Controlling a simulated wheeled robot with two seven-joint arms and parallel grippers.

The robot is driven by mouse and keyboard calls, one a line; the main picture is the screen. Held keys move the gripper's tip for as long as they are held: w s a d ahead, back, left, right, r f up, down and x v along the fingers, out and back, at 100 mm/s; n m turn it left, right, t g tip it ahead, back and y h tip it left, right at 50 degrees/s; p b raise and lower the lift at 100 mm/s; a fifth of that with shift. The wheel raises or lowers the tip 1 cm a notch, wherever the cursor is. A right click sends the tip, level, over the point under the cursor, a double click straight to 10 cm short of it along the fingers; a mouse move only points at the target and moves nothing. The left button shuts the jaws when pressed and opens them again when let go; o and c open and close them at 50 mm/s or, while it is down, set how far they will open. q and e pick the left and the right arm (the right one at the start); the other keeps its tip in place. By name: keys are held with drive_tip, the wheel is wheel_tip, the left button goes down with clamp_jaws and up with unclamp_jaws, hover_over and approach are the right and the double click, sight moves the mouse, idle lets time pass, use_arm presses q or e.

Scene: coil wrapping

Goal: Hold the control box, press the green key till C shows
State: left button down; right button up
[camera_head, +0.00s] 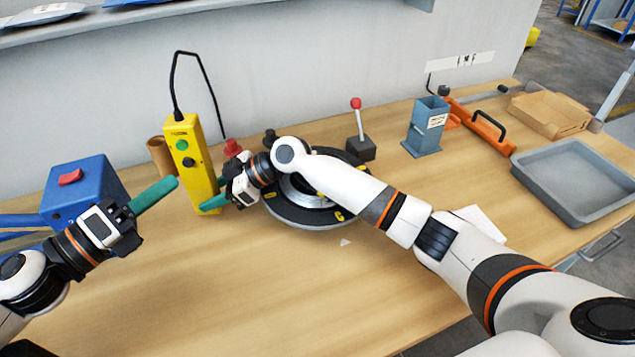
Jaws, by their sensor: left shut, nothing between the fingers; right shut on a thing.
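The yellow control box (191,158) stands upright at the left of the table, with a green key (182,146), a black key below it and a black cable from its top. My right gripper (215,205) is shut on the box's lower part from the right. My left gripper (172,185) is shut and empty, its teal fingertips just left of the box and below the green key. The dark round turntable (300,214) has yellow letter labels; the front right one (340,215), near a white pointer (345,242), looks like C or G. My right arm hides part of it.
A blue box with a red switch (85,190) stands at the far left. Behind the turntable is a red-knobbed lever (358,130). A blue-grey holder (427,128), an orange tool (480,127), a cardboard tray (550,115) and a grey tray (578,178) lie right. The front table is clear.

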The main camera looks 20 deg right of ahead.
drive_tip(key=o, duration=0.8)
drive_tip(key=shift+o, duration=0.2)
drive_tip(key=shift+d, duration=0.1)
